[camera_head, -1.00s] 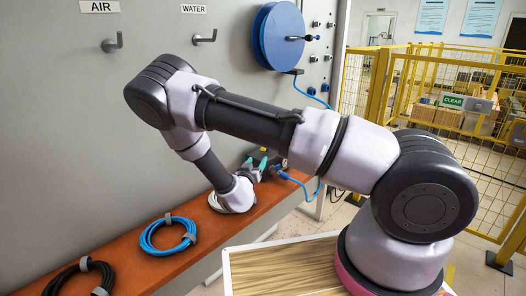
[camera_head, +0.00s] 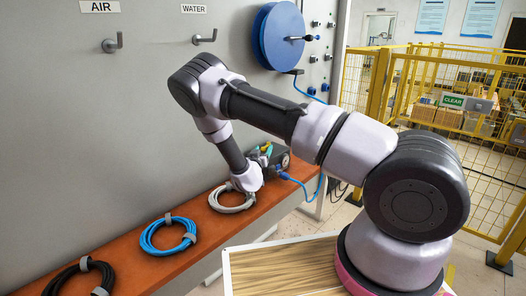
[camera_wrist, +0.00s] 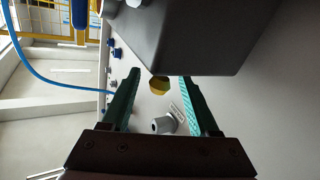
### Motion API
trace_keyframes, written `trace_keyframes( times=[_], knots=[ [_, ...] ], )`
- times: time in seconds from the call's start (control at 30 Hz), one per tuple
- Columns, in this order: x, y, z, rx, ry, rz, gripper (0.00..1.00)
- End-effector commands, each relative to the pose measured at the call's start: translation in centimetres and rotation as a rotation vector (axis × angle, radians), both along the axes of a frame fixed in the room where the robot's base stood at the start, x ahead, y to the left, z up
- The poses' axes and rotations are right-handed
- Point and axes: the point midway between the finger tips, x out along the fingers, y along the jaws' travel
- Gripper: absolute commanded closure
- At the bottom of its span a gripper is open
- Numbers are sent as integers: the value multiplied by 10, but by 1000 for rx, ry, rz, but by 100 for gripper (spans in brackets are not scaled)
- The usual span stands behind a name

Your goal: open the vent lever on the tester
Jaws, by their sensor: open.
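The tester (camera_head: 283,160) is a small dark box at the far right end of the orange shelf, partly hidden by my gripper. In the wrist view a dark grey box (camera_wrist: 200,38), which looks like the tester's body, fills the top. My gripper (camera_wrist: 161,90) is open, with one teal finger on each side and a clear gap between. A small yellow part (camera_wrist: 159,86), possibly the vent lever, shows between the fingertips below the box's edge. I cannot tell whether the fingers touch it. In the head view my gripper (camera_head: 262,156) is at the tester's left side.
A blue hose (camera_head: 302,186) runs from the tester up to the blue reel (camera_head: 280,36). A white coil (camera_head: 232,200), a blue coil (camera_head: 168,234) and a black coil (camera_head: 80,276) lie along the shelf (camera_head: 200,222). The grey panel stands close behind.

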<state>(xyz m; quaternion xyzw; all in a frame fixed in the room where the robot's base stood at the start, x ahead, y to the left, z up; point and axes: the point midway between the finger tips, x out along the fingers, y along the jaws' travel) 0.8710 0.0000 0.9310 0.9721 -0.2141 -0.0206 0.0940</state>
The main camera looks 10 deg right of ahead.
Motion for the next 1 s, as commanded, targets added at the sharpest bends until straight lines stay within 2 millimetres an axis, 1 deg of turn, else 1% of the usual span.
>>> trace_keyframes(
  times=[0.1, 0.13, 0.17, 0.2, 0.23, 0.27, 0.3, 0.67, 0.87, 1.0],
  knots=[
    [0, 0, 0, 0, 0, 0, 39],
    [0, 0, 0, 0, 0, 0, 43],
    [0, 0, 0, 0, 0, 0, 54],
    [0, 0, 0, 0, 0, 0, 69],
    [0, 0, 0, 0, 0, 0, 81],
    [0, 0, 0, 0, 0, 0, 92],
    [0, 0, 0, 0, 0, 0, 100],
    [-2, -3, 0, -4, 2, 42, 100],
    [-6, -9, -1, -5, 4, 154, 100],
    [-9, -16, -1, -7, 5, 270, 100]
  ],
)
